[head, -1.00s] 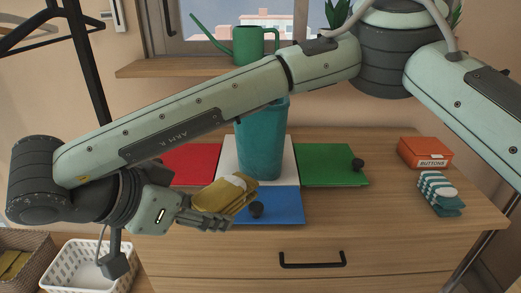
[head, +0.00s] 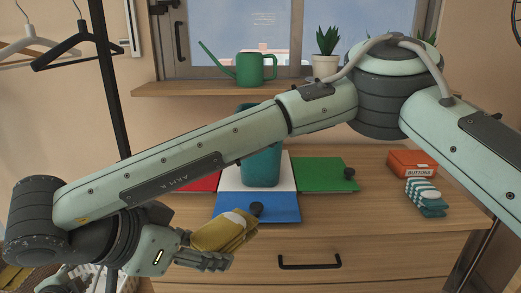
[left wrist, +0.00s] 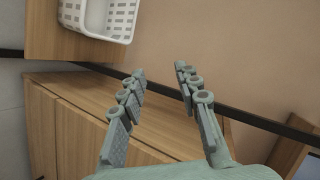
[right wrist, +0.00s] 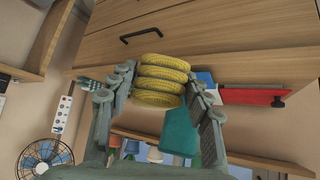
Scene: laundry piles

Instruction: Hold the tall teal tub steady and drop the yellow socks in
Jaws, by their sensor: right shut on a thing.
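The tall teal tub (head: 261,167) stands upright on the white mat on the dresser in the head view. My right arm crosses in front of it and hides its middle. The tub also shows in the right wrist view (right wrist: 178,134). My right gripper (head: 217,247) is shut on the yellow socks (head: 222,229), in front of the dresser and left of the tub, apart from it. The folded yellow socks (right wrist: 160,82) sit between its fingers in the right wrist view. My left gripper (left wrist: 160,76) is open and empty; part of it shows at the lower left in the head view.
A white mat (head: 230,178), a blue mat (head: 270,210), a green mat (head: 313,172) and a red mat (right wrist: 245,97) surround the tub. Teal striped socks (head: 425,198) and an orange buttons box (head: 410,164) lie at right. A white basket (left wrist: 117,20) is low down.

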